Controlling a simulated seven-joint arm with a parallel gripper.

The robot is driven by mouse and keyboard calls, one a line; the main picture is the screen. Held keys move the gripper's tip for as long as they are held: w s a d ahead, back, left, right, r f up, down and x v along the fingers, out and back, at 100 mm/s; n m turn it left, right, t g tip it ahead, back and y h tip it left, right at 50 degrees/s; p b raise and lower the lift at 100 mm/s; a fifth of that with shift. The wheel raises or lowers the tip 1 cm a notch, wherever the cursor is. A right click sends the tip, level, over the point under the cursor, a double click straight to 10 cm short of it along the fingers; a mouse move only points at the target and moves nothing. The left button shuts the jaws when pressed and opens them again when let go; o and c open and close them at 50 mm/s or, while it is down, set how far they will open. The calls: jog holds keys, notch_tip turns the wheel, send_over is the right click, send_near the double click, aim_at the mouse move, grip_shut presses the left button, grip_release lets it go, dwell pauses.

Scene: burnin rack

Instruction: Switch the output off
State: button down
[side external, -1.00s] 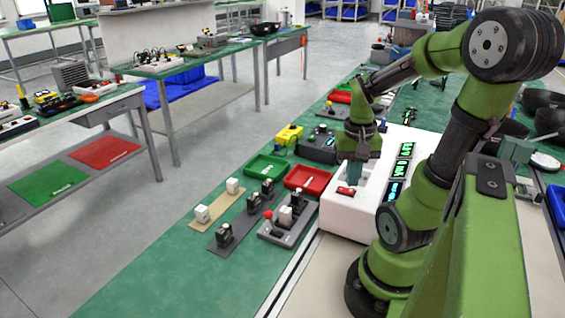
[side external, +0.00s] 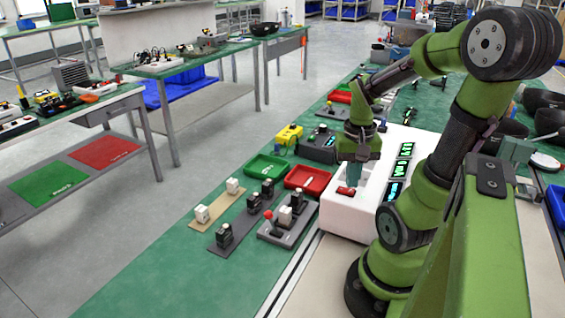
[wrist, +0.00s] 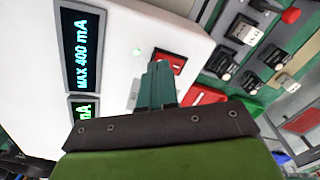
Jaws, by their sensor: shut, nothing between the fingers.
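The white power supply (side external: 336,218) stands on the bench below my gripper, with its lit displays facing up. Its red rocker switch (side external: 346,190) sits in a recess near the front left corner. In the wrist view the red switch (wrist: 176,63) lies just beyond and right of the fingertips, partly hidden by them. A small green light (wrist: 137,51) glows left of it. My gripper (side external: 354,184) points down, shut and empty, close to the switch. The fingers (wrist: 157,72) look slightly above the panel; contact cannot be told. Which way the rocker is tipped is unclear.
A red tray (side external: 325,181) and a green tray (side external: 285,168) lie left of the supply. A yellow block (side external: 290,134) stands further back. Bare green bench lies at the front left.

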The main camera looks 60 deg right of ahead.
jog(key=shift+f, duration=0.7)
dwell(0.3)
jog(key=shift+r, duration=3.55)
jog(key=shift+d, duration=0.1)
